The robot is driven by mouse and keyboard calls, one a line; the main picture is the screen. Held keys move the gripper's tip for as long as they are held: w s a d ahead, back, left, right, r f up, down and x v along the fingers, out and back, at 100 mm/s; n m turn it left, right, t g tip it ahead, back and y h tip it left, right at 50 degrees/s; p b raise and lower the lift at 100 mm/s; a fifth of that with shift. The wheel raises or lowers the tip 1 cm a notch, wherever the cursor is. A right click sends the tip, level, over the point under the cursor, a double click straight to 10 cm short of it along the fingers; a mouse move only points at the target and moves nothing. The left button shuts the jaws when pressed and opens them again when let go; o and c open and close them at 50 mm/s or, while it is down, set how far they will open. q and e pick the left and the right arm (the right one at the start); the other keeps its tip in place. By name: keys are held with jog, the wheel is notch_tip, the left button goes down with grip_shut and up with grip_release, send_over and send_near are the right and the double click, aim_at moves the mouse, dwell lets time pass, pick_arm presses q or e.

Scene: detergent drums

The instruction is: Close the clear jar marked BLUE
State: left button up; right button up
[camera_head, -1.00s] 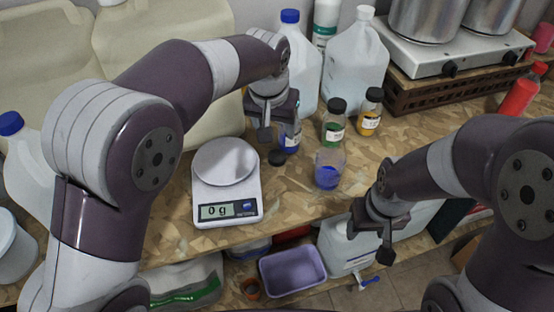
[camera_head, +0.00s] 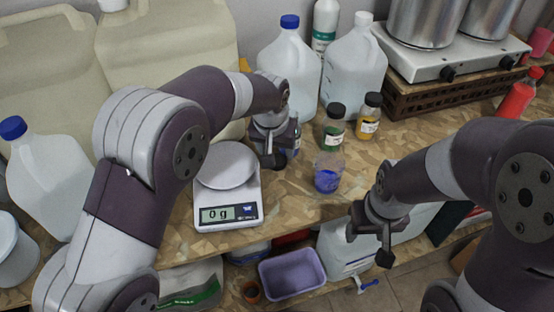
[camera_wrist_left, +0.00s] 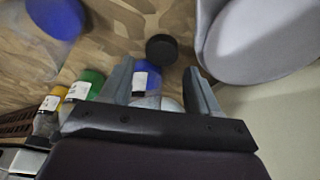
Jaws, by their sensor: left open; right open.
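The clear jar with blue contents and a white label (camera_wrist_left: 147,79) stands without a lid visible on it; its marking is not readable. In the head view the jar (camera_head: 296,137) is partly hidden behind my left gripper (camera_head: 269,158). A round black lid (camera_wrist_left: 160,48) lies on the worktop near the jar, just beyond the left fingertips in the wrist view. In the head view the gripper mostly hides it. My left gripper is open and empty, its fingers (camera_wrist_left: 158,70) spread. My right gripper (camera_head: 369,244) is open and empty in front of the worktop edge.
A scale (camera_head: 228,190) reading 0 g stands left of the jar. A clear beaker of blue liquid (camera_head: 328,180) stands to the right. Closed green (camera_head: 333,128) and yellow (camera_head: 369,120) jars stand behind it. Large jugs (camera_head: 290,70) line the back. Worktop right of the beaker is clear.

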pick_arm(q)
jog(key=x, duration=0.5)
jog(key=shift+a+p, duration=0.1)
jog(key=shift+p, duration=0.3)
jog(key=shift+r, duration=0.1)
jog(key=c, duration=0.8)
jog(key=shift+r, duration=0.1)
notch_tip(320, 180, up, 10)
notch_tip(320, 180, up, 7)
jog(key=p, duration=0.3)
send_over(277, 159)
jog(key=shift+s+a+r+p, duration=0.1)
jog(key=shift+s+r+p, duration=0.3)
jog(key=shift+p, duration=0.35)
